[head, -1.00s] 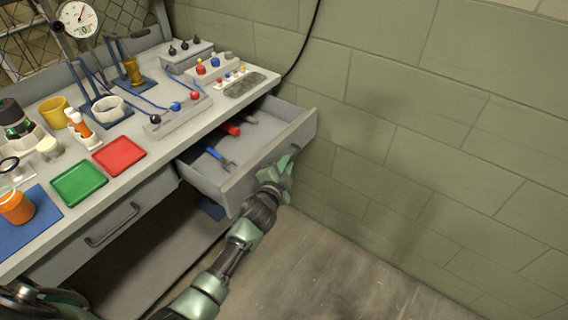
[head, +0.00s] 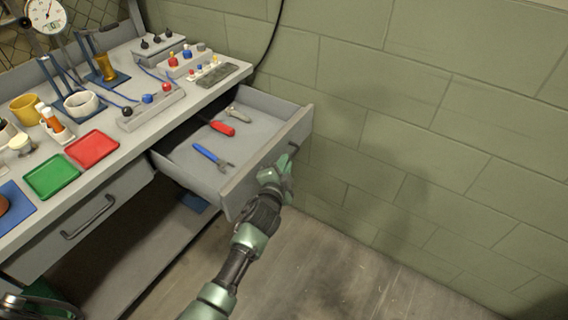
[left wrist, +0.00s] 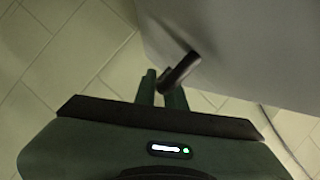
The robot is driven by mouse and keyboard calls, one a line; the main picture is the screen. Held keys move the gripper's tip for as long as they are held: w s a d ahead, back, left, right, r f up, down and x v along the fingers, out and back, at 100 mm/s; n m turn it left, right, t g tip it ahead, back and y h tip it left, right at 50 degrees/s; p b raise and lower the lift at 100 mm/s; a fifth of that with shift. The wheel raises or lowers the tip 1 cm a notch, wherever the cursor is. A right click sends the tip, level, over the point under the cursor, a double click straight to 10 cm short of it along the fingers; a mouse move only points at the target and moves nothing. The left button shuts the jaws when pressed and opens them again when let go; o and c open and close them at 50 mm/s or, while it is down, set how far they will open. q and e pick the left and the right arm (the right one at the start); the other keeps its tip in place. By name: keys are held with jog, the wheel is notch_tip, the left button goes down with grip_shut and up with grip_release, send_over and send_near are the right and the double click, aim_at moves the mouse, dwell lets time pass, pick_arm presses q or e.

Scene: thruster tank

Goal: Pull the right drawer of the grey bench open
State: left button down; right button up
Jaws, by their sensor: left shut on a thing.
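The right drawer (head: 236,196) of the grey bench (head: 190,107) stands well out from the bench front, its inside in view. My left gripper (head: 287,164) is at the drawer's front face, shut on the drawer handle (head: 297,142). In the left wrist view the fingers (left wrist: 163,88) close around the dark handle bar (left wrist: 181,70), beside the pale drawer front (left wrist: 240,50). Most of the handle is hidden by the gripper in the head view. My right gripper is not in view.
A blue-handled tool (head: 210,155), a red-handled tool (head: 222,128) and a grey tool (head: 237,114) lie in the drawer. The left drawer (head: 120,195) is shut. A green block wall (head: 430,130) stands at the right. Bare floor (head: 310,265) lies in front.

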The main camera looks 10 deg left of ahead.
pick_arm(q)
jog(key=c, duration=1.8)
grip_release()
jog(key=shift+f, duration=0.15)
jog(key=shift+o, duration=0.2)
jog(key=v, duration=0.8)
jog(key=shift+p, duration=0.3)
